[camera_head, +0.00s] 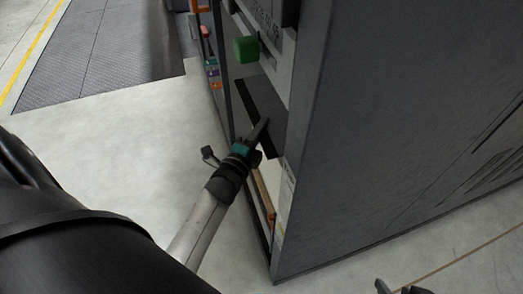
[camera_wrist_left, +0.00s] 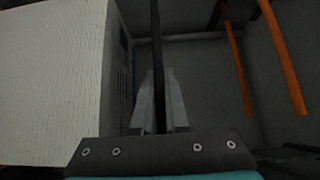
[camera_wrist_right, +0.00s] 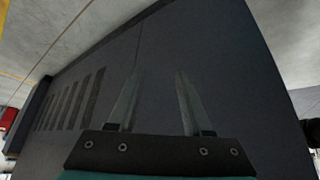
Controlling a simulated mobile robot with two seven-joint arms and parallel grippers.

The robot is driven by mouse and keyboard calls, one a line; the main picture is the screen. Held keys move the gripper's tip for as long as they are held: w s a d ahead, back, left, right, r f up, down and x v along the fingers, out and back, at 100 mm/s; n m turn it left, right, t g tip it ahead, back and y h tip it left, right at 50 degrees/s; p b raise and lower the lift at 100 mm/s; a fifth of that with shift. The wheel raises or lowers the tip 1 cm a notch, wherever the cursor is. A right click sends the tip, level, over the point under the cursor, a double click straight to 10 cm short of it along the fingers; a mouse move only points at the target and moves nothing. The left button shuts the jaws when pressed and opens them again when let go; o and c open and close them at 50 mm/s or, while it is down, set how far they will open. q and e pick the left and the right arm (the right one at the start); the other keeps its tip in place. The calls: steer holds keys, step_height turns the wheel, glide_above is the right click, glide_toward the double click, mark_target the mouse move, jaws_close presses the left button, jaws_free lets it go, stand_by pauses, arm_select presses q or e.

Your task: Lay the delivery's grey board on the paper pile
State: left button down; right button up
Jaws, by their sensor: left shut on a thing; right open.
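My left gripper (camera_head: 264,130) reaches into the side opening of the grey machine. It is shut on the grey board (camera_head: 268,95), which shows as a flat grey sheet with a dark front edge. In the left wrist view the board (camera_wrist_left: 157,50) is a thin dark strip, edge-on between the fingers. The white paper pile (camera_wrist_left: 50,80) fills the left of that view, with a gap between it and the board. A white sliver below the gripper in the head view looks like the pile. My right gripper (camera_wrist_right: 158,105) is open and empty, in front of a dark grey panel.
The grey machine housing (camera_head: 400,130) stands close on the right. Orange bars (camera_wrist_left: 283,58) hang near the left gripper. Pale floor (camera_head: 130,130) is clear to the left.

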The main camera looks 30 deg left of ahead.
arm_select(q)
step_height(320, 180, down, 8)
steer(key=b, duration=0.5)
steer(key=shift+r, duration=0.15)
arm_select(e)
steer(key=w+a+r+t+y, duration=0.2)
steer(key=a+t+y, duration=0.3)
steer(key=a+t, duration=0.4)
steer(key=shift+w+r, duration=0.2)
steer(key=shift+w, duration=0.65)
steer(key=shift+a, duration=0.1)
arm_select(q)
steer(key=c, duration=1.4)
jaws_free()
steer(key=shift+f, duration=0.25)
steer(key=o, duration=0.5)
steer(key=shift+r, duration=0.15)
